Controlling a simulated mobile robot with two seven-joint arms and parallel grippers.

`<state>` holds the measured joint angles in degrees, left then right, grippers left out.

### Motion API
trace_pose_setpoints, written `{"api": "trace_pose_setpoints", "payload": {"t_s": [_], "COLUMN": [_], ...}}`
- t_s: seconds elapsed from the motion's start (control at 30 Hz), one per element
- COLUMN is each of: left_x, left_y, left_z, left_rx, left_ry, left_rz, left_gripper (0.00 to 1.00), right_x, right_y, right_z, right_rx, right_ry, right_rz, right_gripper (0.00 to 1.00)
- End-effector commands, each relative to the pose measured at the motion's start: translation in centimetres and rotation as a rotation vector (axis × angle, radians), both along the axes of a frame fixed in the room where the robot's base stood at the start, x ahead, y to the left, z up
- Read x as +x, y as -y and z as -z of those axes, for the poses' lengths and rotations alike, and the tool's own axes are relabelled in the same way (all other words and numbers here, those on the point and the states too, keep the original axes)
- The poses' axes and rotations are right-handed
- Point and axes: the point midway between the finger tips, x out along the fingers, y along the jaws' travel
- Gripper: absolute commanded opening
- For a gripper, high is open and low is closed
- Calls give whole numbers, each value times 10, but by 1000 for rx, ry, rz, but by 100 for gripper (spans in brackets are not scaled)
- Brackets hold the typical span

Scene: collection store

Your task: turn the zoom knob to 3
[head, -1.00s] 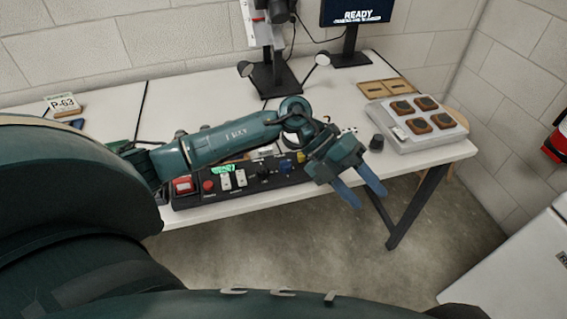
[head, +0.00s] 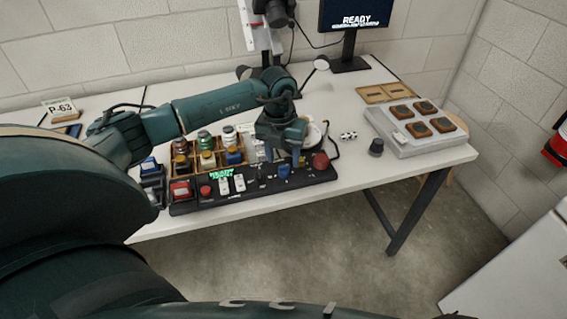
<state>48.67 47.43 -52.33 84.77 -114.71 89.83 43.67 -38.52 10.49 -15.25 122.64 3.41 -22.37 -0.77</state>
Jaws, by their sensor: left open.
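The black control panel (head: 215,206) lies along the front edge of the white table. It carries a lit green display, a red square button (head: 181,190), a small red button (head: 205,191), white switches (head: 231,184), a blue knob (head: 284,171) and a large red knob or button (head: 320,161). The labels are too small to read, so I cannot tell which control is the zoom knob. My left gripper (head: 284,157) points down, open, above the panel's right half, close behind the blue knob. It partly hides controls there, and contact cannot be told. My right gripper is out of view.
A wooden divided tray (head: 194,170) with several small jars stands behind the panel. A grey box with brown pieces (head: 398,140) and a dark cylinder (head: 376,147) stand at right. A monitor (head: 355,15) and a camera stand are at the back.

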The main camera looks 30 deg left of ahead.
Motion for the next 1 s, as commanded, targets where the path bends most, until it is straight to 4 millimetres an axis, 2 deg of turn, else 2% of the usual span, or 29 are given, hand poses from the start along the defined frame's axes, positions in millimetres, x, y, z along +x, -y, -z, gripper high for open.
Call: {"api": "trace_pose_setpoints", "payload": {"t_s": [0.1, 0.23, 0.6, 1.0], "left_x": [0, 0, 0, 0], "left_y": [1, 2, 2, 2], "left_z": [19, 30, 34, 34], "left_rx": [-1, 0, 0, 0], "left_ry": [-2, -1, 0, 0], "left_rz": [1, 2, 2, 1], "left_gripper": [50, 50, 49, 16], "right_x": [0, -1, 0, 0], "right_y": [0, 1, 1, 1], "right_z": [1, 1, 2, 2], "right_rx": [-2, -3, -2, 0], "right_ry": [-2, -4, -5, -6], "right_rz": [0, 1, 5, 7], "right_gripper": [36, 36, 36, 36]}}
